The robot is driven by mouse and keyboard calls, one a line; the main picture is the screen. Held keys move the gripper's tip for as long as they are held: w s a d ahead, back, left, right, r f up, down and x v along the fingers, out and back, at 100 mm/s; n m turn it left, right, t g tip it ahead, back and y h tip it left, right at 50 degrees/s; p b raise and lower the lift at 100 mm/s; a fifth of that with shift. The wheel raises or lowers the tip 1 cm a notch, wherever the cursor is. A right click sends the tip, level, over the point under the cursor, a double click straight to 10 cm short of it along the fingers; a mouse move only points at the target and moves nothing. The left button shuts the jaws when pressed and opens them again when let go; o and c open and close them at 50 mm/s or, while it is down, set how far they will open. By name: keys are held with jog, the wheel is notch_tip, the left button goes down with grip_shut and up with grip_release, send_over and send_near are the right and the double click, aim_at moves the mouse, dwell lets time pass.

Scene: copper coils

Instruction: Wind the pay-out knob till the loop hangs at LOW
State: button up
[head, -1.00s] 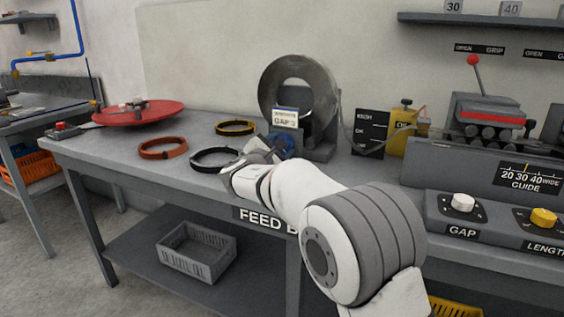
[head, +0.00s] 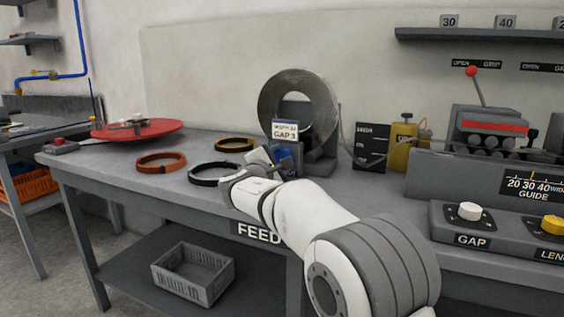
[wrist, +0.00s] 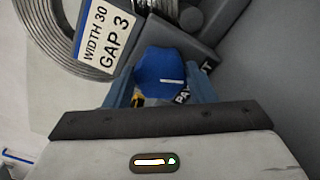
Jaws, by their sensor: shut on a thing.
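My gripper (wrist: 160,92) is shut on the blue pay-out knob (wrist: 165,70), one finger on each side of it. The knob has a white pointer line; its label is partly hidden by a finger. In the head view the knob (head: 283,156) shows at the foot of the coil stand, with my gripper (head: 272,160) at it. The grey metal coil (head: 270,105) stands upright above, with a card reading WIDTH 30, GAP 3. The strip (head: 343,140) leaves the coil's right side and sags beside the dark level board (head: 371,140). The board's small marks are too blurred to read surely.
Orange (head: 161,168), black (head: 200,180) and yellow (head: 234,151) rings lie on the bench left of my gripper. A red turntable (head: 155,131) is at the far left. The roller machine (head: 490,135) and GAP knob (head: 470,210) are at the right.

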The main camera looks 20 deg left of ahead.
jog(key=o, duration=1)
jog(key=s, duration=0.5)
jog(key=s+p, duration=0.1)
jog(key=s, duration=0.1)
jog(key=shift+s+a, duration=0.3)
jog(key=shift+s, duration=0.1)
